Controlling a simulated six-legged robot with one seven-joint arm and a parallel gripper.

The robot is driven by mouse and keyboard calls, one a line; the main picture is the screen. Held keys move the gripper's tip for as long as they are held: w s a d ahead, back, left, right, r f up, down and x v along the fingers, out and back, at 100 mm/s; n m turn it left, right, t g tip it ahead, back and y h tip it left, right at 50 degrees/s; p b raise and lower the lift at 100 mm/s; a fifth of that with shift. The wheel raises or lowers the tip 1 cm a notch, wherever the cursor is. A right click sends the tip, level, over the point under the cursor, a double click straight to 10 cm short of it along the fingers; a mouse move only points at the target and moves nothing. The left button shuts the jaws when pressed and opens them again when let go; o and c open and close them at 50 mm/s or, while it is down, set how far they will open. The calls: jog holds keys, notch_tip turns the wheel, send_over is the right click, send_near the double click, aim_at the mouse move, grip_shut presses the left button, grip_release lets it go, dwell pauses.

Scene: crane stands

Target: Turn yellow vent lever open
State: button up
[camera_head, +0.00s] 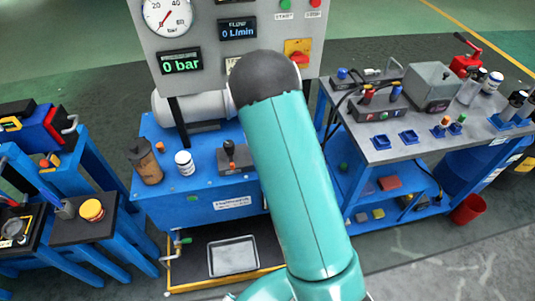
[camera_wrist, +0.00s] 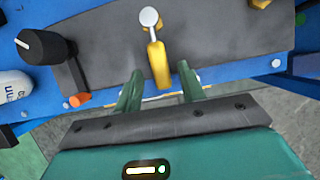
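The yellow vent lever (camera_wrist: 159,66) shows in the wrist view, on a dark grey plate on the blue bench. It points down the picture from a pale round pivot or knob (camera_wrist: 149,17). My gripper (camera_wrist: 160,72) is open, with one green finger on each side of the lever's lower end. Gaps show between the lever and both fingers; I cannot tell whether its tip is level with the fingertips in depth. In the head view my teal arm covers this part of the bench, so the lever and gripper are hidden there.
The gauge panel (camera_head: 205,50) rises behind the blue bench (camera_head: 215,207). A side table (camera_head: 440,147) with tools stands right.

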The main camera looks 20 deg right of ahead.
jog(key=v, duration=1.4)
jog(key=shift+w+f, duration=0.1)
